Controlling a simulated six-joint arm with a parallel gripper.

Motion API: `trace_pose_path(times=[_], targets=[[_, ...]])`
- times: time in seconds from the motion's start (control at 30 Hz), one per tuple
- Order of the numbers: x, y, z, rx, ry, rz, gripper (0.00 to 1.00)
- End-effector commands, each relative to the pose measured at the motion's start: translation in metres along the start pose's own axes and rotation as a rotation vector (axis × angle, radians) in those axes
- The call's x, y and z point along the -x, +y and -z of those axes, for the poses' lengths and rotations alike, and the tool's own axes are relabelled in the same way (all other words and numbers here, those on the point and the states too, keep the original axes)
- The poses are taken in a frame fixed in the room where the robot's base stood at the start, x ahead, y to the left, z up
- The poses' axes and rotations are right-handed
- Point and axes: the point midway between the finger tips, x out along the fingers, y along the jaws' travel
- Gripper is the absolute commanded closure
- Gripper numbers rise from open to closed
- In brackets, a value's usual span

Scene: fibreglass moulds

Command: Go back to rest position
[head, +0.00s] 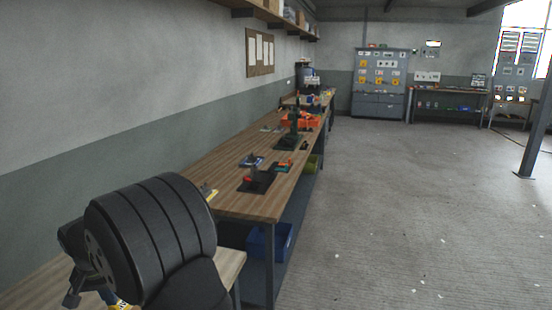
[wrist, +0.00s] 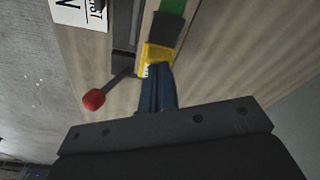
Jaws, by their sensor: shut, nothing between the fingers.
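My gripper (wrist: 157,78) shows in the wrist view as a dark, bolted body with narrow blue fingers that look closed together. The fingers point at a yellow block (wrist: 157,53) with a dark part and a green strip (wrist: 172,7) beyond it. I cannot tell whether the fingertips touch the yellow block or only overlap it in the picture.
A lever with a red knob (wrist: 94,99) sticks out left of the fingers. A long wooden bench (head: 245,205) runs along the left wall with tools on dark plates and orange items (head: 300,120). A blue bin (head: 268,243) sits below.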

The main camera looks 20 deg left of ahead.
Motion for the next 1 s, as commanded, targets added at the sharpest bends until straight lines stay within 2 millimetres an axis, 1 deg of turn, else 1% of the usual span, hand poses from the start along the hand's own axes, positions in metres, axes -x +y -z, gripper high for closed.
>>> trace_pose_path(times=[0.33,0.47,0.57,0.67,0.87,0.9,1.0], targets=[[0.000,0.000,0.000,0.000,0.000,0.000,1.00],[0.004,0.000,0.001,0.000,0.001,0.000,1.00],[0.015,0.000,0.003,0.000,0.003,0.002,1.00],[0.031,-0.001,0.005,0.000,0.004,0.003,1.00],[0.071,0.000,0.011,0.001,0.004,0.002,1.00],[0.060,0.000,0.009,0.001,-0.003,-0.003,1.00],[0.038,0.001,0.005,0.001,-0.004,-0.003,1.00]])
